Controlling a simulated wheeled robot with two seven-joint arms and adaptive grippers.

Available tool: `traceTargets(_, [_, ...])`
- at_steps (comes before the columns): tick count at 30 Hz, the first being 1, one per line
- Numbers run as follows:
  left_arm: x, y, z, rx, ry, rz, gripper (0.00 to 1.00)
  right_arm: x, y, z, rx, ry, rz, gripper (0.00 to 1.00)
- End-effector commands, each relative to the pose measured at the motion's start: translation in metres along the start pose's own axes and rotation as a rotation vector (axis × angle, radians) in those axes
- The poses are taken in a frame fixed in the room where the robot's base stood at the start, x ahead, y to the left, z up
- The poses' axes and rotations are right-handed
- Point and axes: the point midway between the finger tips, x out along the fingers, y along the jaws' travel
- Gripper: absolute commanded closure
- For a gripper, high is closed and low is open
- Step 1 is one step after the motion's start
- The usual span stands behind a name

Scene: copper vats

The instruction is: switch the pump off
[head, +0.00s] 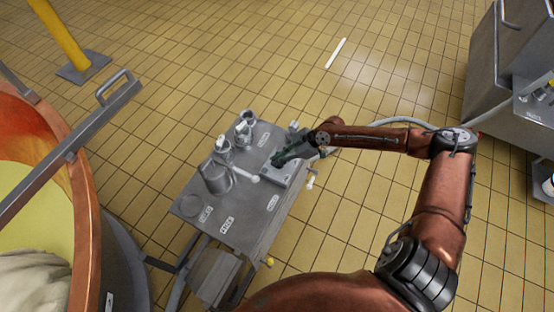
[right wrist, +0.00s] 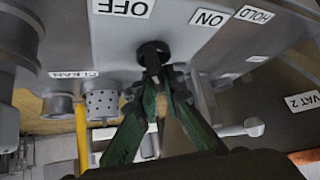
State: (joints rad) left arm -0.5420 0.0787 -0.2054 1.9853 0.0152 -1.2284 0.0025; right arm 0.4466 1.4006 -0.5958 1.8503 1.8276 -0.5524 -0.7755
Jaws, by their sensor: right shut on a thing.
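In the right wrist view a small dark switch (right wrist: 153,50) sits on a grey metal face, with an OFF label (right wrist: 124,8) and an ON label (right wrist: 210,17) near it. Both labels appear upside down. My right gripper (right wrist: 155,78) has its green fingers closed together on the switch; its tips hide part of it, so I cannot tell its exact setting. In the head view my right gripper (head: 277,160) reaches from the right to a low grey box (head: 290,173) on the metal table. My left gripper is not in view.
The metal table (head: 246,238) also bears a grey jug (head: 215,179), smaller vessels (head: 243,133) and a white-knobbed lever (head: 254,179) close to my gripper. A copper vat (head: 88,215) stands left, a steel cabinet (head: 505,75) right. Tiled floor beyond the table is mostly clear.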

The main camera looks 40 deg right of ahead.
Motion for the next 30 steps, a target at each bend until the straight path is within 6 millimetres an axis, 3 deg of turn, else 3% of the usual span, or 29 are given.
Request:
traceTargets(3, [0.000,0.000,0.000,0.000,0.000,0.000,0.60,0.001,-0.002,0.001,0.000,-0.001,-0.004,1.00])
traceTargets(4, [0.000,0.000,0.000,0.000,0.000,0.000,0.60,0.001,-0.002,0.001,0.000,-0.001,-0.004,0.91])
traceTargets(11, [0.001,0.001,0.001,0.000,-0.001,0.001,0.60,0.001,-0.001,0.001,0.001,-0.001,-0.002,0.75])
traceTargets(20, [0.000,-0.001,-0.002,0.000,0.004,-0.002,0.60,-0.001,-0.001,0.001,0.001,-0.001,0.000,0.74])
traceTargets(25, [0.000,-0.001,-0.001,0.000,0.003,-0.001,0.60,-0.016,0.000,0.003,0.001,-0.004,0.001,0.74])
traceTargets(30, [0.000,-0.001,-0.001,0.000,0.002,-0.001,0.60,-0.049,0.000,0.004,0.003,-0.006,0.002,0.74])
